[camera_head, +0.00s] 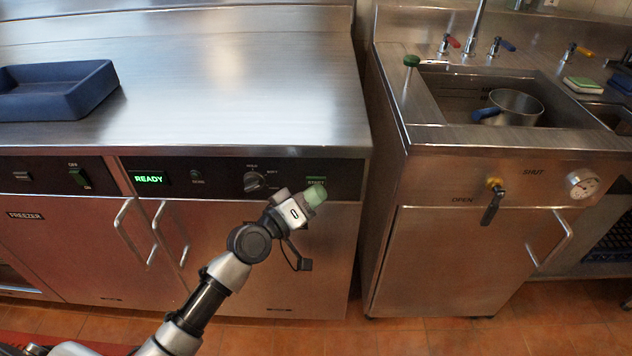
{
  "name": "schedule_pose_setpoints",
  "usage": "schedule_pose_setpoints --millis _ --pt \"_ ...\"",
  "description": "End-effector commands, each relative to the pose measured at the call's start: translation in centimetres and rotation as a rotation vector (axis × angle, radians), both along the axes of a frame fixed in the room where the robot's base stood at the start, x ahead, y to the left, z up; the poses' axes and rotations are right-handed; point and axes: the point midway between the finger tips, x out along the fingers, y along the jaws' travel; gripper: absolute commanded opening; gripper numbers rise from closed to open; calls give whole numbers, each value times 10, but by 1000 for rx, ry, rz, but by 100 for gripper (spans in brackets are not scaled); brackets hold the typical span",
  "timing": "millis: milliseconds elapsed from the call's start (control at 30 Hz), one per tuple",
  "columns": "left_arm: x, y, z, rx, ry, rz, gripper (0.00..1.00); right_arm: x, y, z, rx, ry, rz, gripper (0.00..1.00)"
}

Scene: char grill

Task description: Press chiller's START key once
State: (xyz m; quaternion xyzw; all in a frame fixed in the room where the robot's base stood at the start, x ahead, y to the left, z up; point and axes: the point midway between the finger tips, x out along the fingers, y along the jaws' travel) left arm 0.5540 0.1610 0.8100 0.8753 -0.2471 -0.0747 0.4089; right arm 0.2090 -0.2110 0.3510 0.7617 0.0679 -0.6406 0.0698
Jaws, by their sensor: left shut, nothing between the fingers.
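The chiller's control panel (222,178) runs along the front of the steel counter, with a display (149,178) reading READY in green. The small green START key (316,180) is at the panel's right end, partly hidden by my gripper. My left gripper (315,194) is shut and empty, its pale green tips right in front of and just below the key's label. I cannot tell whether the tips touch the key.
A dial knob (254,181) sits left of the key. A blue tray (58,92) lies on the counter. A sink unit with a pot (515,106) and a lever valve (492,205) stands to the right.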

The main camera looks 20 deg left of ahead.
Motion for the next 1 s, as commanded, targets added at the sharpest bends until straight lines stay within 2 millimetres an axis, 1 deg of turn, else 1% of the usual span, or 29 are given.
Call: schedule_pose_setpoints --millis 200,333,633,1000 --pt "0 0 0 0 0 0 0 -6 -1 -3 -2 10 0 0" --pt "1 1 0 1 0 0 0 -6 -1 -3 -2 11 0 0" --pt "3 1 -1 2 1 0 0 2 1 2 1 -5 0 0" --pt "6 2 -1 1 0 1 0 4 1 5 -1 -2 0 0"
